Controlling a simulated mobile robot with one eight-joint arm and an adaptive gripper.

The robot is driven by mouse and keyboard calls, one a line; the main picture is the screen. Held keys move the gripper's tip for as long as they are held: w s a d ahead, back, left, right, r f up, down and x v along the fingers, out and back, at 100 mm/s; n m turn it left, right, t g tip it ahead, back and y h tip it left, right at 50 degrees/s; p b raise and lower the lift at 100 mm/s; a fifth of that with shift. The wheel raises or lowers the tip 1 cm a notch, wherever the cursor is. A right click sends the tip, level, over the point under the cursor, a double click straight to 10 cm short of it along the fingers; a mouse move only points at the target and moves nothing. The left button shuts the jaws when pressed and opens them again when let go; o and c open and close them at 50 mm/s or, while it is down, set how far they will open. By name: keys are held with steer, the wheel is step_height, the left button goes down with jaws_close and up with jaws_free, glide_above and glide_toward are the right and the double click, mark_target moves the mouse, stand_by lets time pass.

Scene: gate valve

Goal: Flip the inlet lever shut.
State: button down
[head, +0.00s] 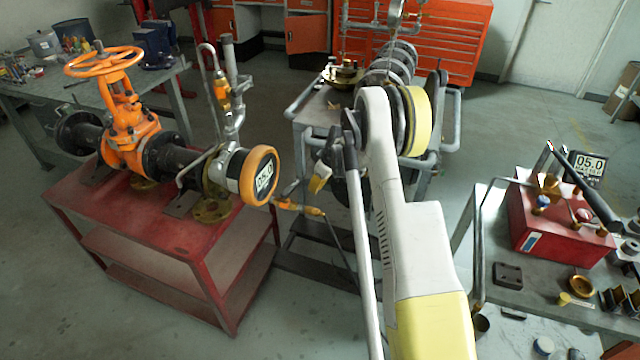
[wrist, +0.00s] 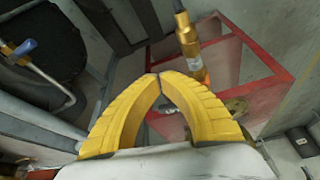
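My gripper (head: 319,182) is near the middle of the head view, just right of the round gauge on the pipe. In the wrist view its two yellow fingers (wrist: 158,76) meet at the tips, with nothing seen between them. A brass-orange fitting (head: 300,208) with a thin line hanging from it is just below and left of my gripper. A brass fitting (wrist: 187,38) shows beyond the fingertips in the wrist view, apart from them. A small brass valve with a blue handle (wrist: 22,50) is at its upper left. I cannot tell which part is the inlet lever.
A grey cart with hoses (head: 305,150) is behind my arm. A bench with a red box (head: 545,225) is at right. The floor at front left is clear.

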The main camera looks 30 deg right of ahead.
mark_target(292, 188)
steer(key=shift+w+a+f+b, duration=0.1)
steer(key=shift+w+a+b, duration=0.3)
steer(key=shift+w, duration=0.55)
steer(key=shift+w+a+f+b, duration=0.1)
steer(key=shift+w+a+b, duration=0.1)
steer(key=shift+w+a, duration=0.55)
steer(key=shift+w+d, duration=0.2)
steer(key=shift+w+a+n+y, duration=0.1)
steer(key=shift+w+n+y, duration=0.2)
steer(key=shift+w+n, duration=0.6)
steer(key=shift+w, duration=0.1)
